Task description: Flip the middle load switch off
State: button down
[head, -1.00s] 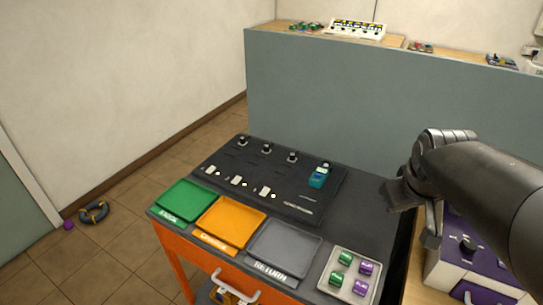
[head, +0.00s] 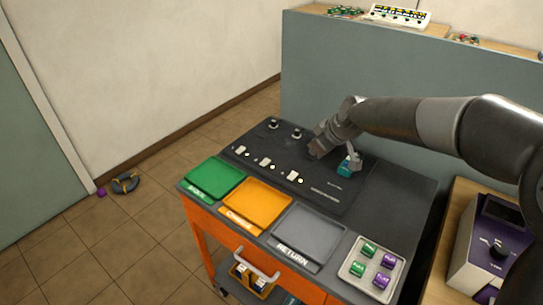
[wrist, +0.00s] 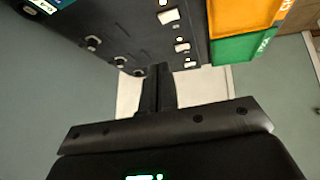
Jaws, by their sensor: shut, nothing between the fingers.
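Three white load switches sit in a row on the dark panel (head: 318,190). The middle load switch (head: 265,162) lies between the left switch (head: 240,150) and the right switch (head: 294,176). The middle switch also shows in the wrist view (wrist: 182,46); its on or off position is too small to tell. My gripper (head: 316,153) is over the panel's back part, behind and right of the middle switch, apart from it. In the wrist view the fingers (wrist: 158,88) are together and empty.
Black knobs (head: 273,124) line the panel's back; my gripper hides part of that row. A teal battery (head: 346,168) stands right of my gripper. Green (head: 214,178), orange (head: 254,206) and grey (head: 308,233) trays lie in front. A purple-and-white device (head: 492,250) stands at the right.

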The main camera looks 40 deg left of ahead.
jog(key=a+f+n+g+y, duration=0.1)
jog(key=a+f+n+y, duration=0.1)
jog(key=a, duration=0.8)
jog(key=shift+w+a+g+y, duration=0.3)
jog(key=shift+w+a+y, duration=0.05)
jog(key=shift+y, duration=0.05)
jog(key=shift+a+f, duration=0.1)
jog(key=shift+f, duration=0.05)
send_over(264, 159)
jog(key=d, duration=0.3)
jog(key=f, duration=0.7)
jog(key=shift+s+a, duration=0.15)
jog(key=shift+s, duration=0.25)
jog(key=f, duration=0.2)
jog(key=shift+w+f, duration=0.2)
jog(key=shift+f, duration=0.1)
jog(key=shift+w+f, duration=0.1)
jog(key=shift+f, duration=0.55)
